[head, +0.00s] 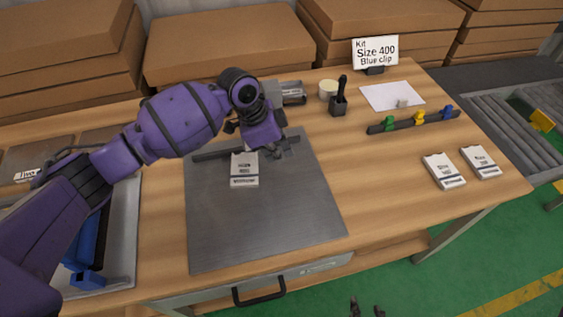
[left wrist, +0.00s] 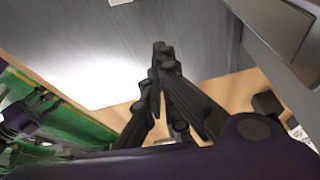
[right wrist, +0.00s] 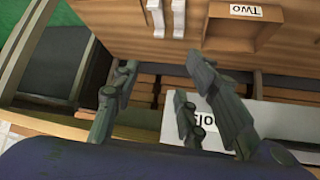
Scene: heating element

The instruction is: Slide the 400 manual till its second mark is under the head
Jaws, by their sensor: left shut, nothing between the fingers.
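A white manual (head: 244,176) with dark print lies flat on the grey metal plate (head: 265,225), its far end near a dark bar (head: 215,152). Its size print is too small to read surely. My left gripper (head: 277,153) is shut and empty, just right of the manual's far end, low over the plate. I cannot tell whether it touches anything. Its closed fingers (left wrist: 160,50) show in the left wrist view, with a white edge at the top. My arm hides the area behind the bar, and I cannot make out the head. My right gripper (right wrist: 158,70) is open and empty.
Two more white manuals (head: 443,171) lie at the right of the table. A tray with blue parts (head: 122,250) is at left.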

